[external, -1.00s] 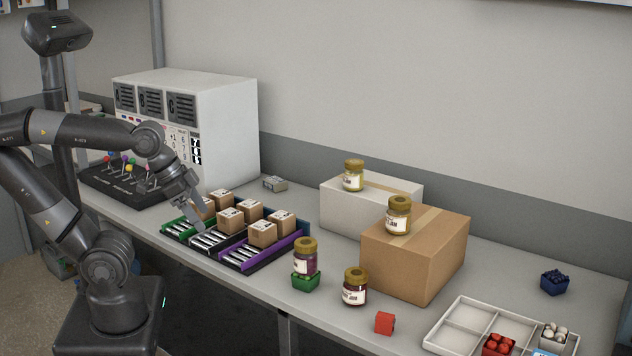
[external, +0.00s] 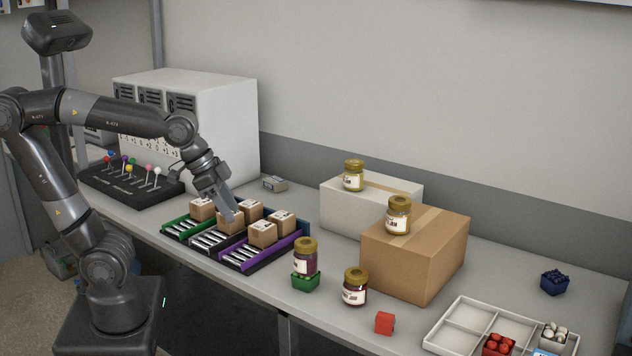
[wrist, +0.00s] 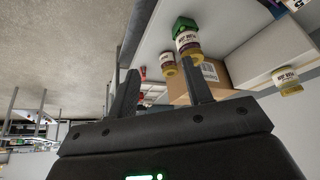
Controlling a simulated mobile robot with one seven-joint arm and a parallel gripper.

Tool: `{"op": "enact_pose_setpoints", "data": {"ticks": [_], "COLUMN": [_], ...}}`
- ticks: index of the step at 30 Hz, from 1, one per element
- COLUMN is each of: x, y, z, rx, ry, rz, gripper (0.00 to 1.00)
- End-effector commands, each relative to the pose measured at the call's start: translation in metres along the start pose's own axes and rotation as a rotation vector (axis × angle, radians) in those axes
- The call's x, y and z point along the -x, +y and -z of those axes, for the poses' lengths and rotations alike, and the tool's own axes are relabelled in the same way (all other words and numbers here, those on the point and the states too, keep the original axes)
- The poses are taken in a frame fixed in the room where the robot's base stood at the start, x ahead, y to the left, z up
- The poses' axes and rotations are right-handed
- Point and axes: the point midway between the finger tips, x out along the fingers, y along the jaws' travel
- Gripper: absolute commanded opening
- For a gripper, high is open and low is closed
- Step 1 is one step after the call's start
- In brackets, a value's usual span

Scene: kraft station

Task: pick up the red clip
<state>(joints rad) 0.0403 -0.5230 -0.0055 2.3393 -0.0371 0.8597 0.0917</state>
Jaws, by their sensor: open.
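A small red block-like piece (external: 385,323), which I take for the red clip, sits on the bench near its front edge, left of the white divided tray. In the wrist view a small red patch (wrist: 143,73) shows far off between the fingers; I cannot tell for sure that it is the same piece. My gripper (external: 232,217) is over the small cartons at the left, well away from the red piece. In the wrist view my gripper (wrist: 158,67) has its fingers apart with nothing held between them.
A dark jam jar (external: 355,288) stands just left of the red piece. Another jar (external: 305,257) stands on a green piece (external: 305,281). A brown box (external: 415,258) is behind. The white tray (external: 452,338) holds red balls. Small cartons (external: 263,233) stand on roller lanes.

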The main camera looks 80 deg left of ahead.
Motion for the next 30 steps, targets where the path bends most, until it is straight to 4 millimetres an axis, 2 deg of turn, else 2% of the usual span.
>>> {"op": "enact_pose_setpoints", "data": {"ticks": [3,8,15,24,30], "x": [-0.017,-0.044,-0.098,-0.185,-0.232], "y": [0.008,0.021,0.045,0.084,0.105], "z": [0.037,0.083,0.145,0.204,0.224], "rx": [-0.052,-0.120,-0.219,-0.336,-0.390], "ry": [-0.016,-0.029,-0.046,-0.065,-0.071], "rz": [-0.023,-0.054,-0.102,-0.160,-0.186], "gripper": [0.46,0.46,0.46,0.46,0.46]}}
